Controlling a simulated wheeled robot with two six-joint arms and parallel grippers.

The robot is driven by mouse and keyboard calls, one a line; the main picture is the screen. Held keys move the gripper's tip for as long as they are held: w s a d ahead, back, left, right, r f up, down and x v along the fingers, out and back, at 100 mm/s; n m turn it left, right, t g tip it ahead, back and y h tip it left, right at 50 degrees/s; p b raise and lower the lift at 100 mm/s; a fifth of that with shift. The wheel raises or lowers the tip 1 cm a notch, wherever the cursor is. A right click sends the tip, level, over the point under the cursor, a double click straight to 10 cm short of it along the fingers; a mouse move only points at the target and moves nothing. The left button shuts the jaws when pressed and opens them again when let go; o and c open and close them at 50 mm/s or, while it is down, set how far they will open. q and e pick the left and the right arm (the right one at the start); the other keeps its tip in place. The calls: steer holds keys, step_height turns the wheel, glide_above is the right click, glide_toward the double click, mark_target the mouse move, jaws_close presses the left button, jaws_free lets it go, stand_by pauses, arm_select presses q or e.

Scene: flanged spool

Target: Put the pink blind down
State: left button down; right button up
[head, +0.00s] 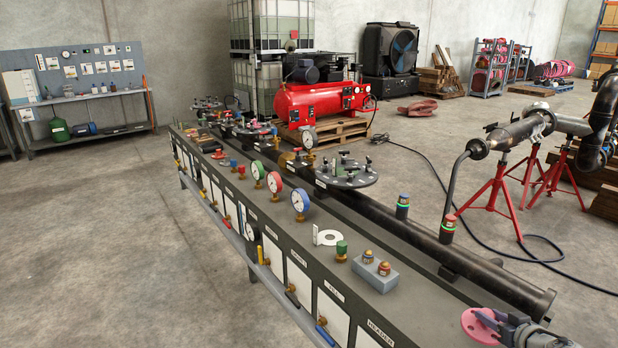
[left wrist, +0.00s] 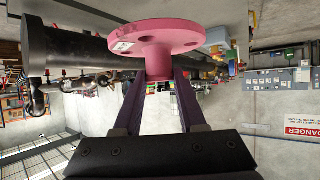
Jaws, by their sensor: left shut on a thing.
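The pink blind (head: 477,324) is a round flanged disc with bolt holes and a short hub, at the lower right of the head view. My left gripper (head: 501,325) is shut on it. In the left wrist view, the two fingers (left wrist: 159,74) close on the hub of the pink blind (left wrist: 165,36), with a small white label on the disc's edge. The blind appears in front of the near end of the long bench (head: 408,318); its height above the top cannot be told. My right gripper is not in view.
A thick black pipe (head: 480,275) runs along the bench. A white tabbed ring (head: 327,237), a grey block (head: 375,273) with two brass fittings, gauges and valves stand on the bench top. Red stands (head: 492,205) hold piping at right. Bare bench top shows around the block.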

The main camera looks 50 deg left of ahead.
mark_target(480, 342)
arm_select(q)
step_height(480, 342, down, 10)
steer(key=b, duration=1)
steer(key=shift+f, duration=0.1)
steer(key=shift+c, duration=2.4)
jaws_free()
steer(key=shift+s+r, duration=0.1)
steer(key=shift+r, duration=0.1)
